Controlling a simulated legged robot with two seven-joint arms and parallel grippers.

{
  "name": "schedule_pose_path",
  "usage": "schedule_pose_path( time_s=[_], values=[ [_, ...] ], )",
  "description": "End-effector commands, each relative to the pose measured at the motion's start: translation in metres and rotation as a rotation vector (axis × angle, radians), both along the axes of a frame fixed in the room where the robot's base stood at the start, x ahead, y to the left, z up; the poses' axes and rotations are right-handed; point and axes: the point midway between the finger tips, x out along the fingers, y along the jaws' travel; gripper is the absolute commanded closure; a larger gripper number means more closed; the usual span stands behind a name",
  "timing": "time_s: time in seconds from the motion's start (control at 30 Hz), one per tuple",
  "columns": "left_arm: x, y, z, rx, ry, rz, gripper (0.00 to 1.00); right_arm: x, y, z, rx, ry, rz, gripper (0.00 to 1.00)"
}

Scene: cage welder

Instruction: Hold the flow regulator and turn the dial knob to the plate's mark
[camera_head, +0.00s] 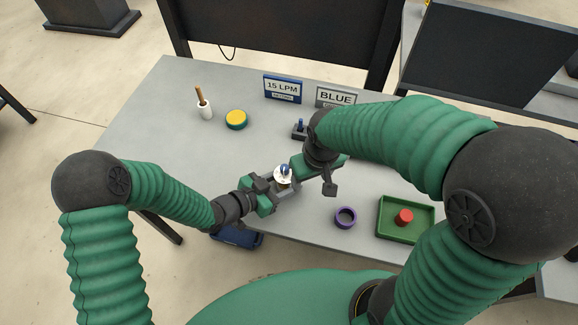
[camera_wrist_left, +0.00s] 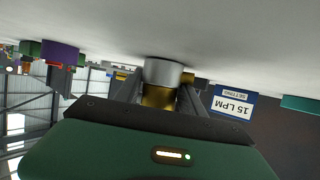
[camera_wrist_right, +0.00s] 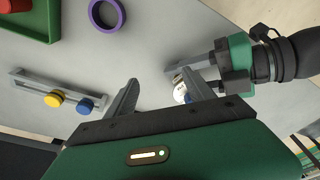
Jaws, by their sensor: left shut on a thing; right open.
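The flow regulator (camera_head: 283,177) has a brass body and a pale round dial with a blue part on top. My left gripper (camera_head: 272,187) is shut on it and holds it over the table's front part. In the left wrist view the brass body (camera_wrist_left: 158,95) sits between the fingers, with a silver part at its far end. My right gripper (camera_wrist_right: 160,88) is open and empty above. In the right wrist view the dial (camera_wrist_right: 181,92) shows beside one finger, partly hidden by it. The blue plate (camera_head: 282,88) reads "15 LPM". The dial's marks are too small to read.
A grey plate (camera_head: 336,97) reads "BLUE". A rail with yellow and blue knobs (camera_wrist_right: 53,99) lies behind my right gripper. A purple ring (camera_head: 345,217) and a green tray (camera_head: 405,238) with a red cylinder (camera_head: 404,217) are at front right. A yellow-topped puck (camera_head: 236,119) is at back left.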

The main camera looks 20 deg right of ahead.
Motion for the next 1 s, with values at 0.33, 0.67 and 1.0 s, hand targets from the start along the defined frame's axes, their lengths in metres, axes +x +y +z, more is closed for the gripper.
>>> schedule_pose_path(
  time_s=[0.33, 0.67, 1.0],
  values=[
    [-0.003, 0.002, -0.006, 0.010, 0.012, -0.001, 1.00, 0.057, 0.046, 0.071, -0.016, 0.150, 0.125, 0.38],
    [-0.003, 0.002, -0.006, 0.010, 0.012, -0.001, 1.00, 0.058, 0.048, 0.040, -0.018, 0.163, 0.131, 0.38],
    [-0.004, 0.002, -0.006, 0.010, 0.012, -0.001, 1.00, 0.058, 0.048, -0.014, -0.019, 0.161, 0.131, 0.38]
  ],
)
